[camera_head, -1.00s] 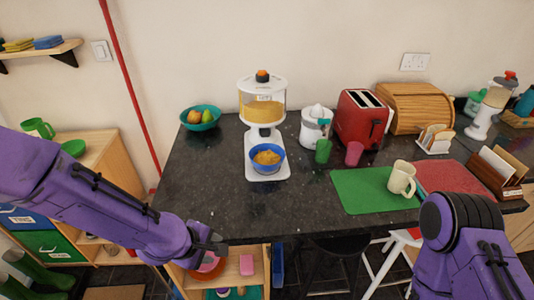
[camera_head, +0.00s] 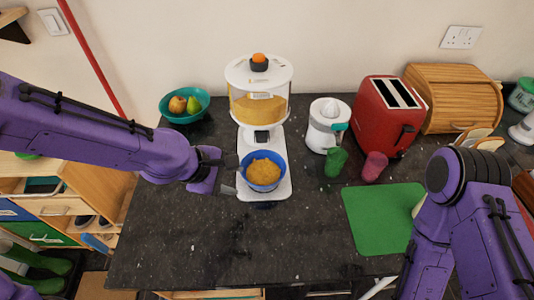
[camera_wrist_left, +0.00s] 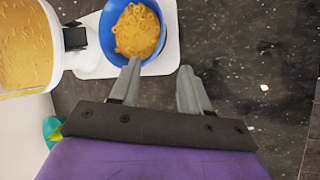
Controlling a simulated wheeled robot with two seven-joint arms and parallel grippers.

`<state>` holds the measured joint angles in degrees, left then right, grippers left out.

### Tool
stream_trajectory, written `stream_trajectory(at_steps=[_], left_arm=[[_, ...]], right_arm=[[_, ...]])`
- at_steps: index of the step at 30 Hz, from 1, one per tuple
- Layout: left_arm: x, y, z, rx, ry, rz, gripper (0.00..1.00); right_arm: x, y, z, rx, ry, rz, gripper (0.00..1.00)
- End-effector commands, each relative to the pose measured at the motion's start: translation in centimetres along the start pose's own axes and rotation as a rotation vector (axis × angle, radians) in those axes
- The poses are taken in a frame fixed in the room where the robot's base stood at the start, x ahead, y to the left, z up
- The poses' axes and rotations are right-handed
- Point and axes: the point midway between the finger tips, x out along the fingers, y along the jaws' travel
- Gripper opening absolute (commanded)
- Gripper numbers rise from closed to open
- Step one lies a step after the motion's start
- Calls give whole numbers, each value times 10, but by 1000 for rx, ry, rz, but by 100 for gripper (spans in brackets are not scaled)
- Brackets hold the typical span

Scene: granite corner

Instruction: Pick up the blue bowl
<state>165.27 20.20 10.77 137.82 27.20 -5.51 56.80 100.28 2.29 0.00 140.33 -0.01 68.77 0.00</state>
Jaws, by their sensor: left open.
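The blue bowl (camera_head: 264,188) is filled with yellow-orange food and stands upright on the white base of the dispenser. My left gripper (camera_head: 229,176) is open just left of the bowl, its fingers pointing toward it. In the left wrist view the bowl (camera_wrist_left: 109,43) holds ring-shaped pieces and lies ahead of the open left gripper (camera_wrist_left: 160,67). One fingertip overlaps the bowl's near rim in that view, while the other is beside it over the counter; contact cannot be told. My right arm shows at the right, but its gripper is out of view.
The food dispenser (camera_head: 258,75) rises behind the bowl. A teal fruit bowl (camera_head: 172,117) is at the back left. A white juicer (camera_head: 322,135), green cup (camera_head: 335,162), pink cup (camera_head: 374,167), red toaster (camera_head: 385,125) and green mat (camera_head: 378,225) are right. The front counter is clear.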

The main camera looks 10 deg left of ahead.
Motion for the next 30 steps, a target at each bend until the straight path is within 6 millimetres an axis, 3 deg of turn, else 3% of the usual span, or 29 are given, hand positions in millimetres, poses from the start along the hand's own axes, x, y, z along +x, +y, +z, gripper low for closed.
stream_trajectory(at_steps=[11,21,29,30], left_arm=[[52,-1,1,-5,0,-3,46],[102,3,13,-3,0,-3,46],[106,4,13,-2,0,-1,46],[106,4,13,-2,0,-1,33]], right_arm=[[7,0,4,-1,-2,1,43],[1,0,1,0,-1,1,43],[1,0,1,0,-1,1,43],[1,0,1,0,-1,1,43]])
